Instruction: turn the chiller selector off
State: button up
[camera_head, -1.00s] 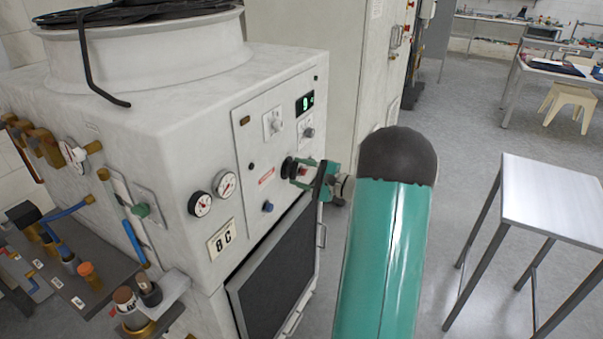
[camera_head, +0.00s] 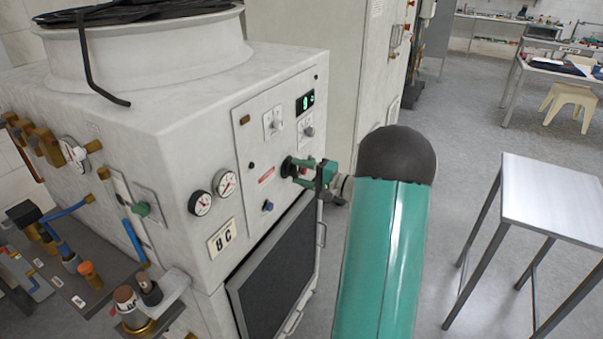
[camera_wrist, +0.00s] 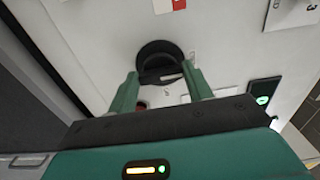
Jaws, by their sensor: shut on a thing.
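The chiller (camera_head: 180,150) is a white cabinet with a control panel on its front, at the left of the head view. Its selector, a round black knob (camera_head: 286,166), is mostly covered by my gripper (camera_head: 296,170) there. In the wrist view the black knob (camera_wrist: 158,48) has a raised bar across it. My gripper's two green fingers (camera_wrist: 159,72) reach to the panel, one on each side of that bar, and are shut on it. The fingertips partly hide the bar's ends.
A dark grille (camera_head: 275,270) lies below. A metal table (camera_head: 555,200) stands at the right with open floor around it.

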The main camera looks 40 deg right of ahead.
jog(key=o, duration=1)
jog(key=v, duration=1.4)
jog(key=shift+a, duration=0.1)
jog(key=shift+w, duration=0.1)
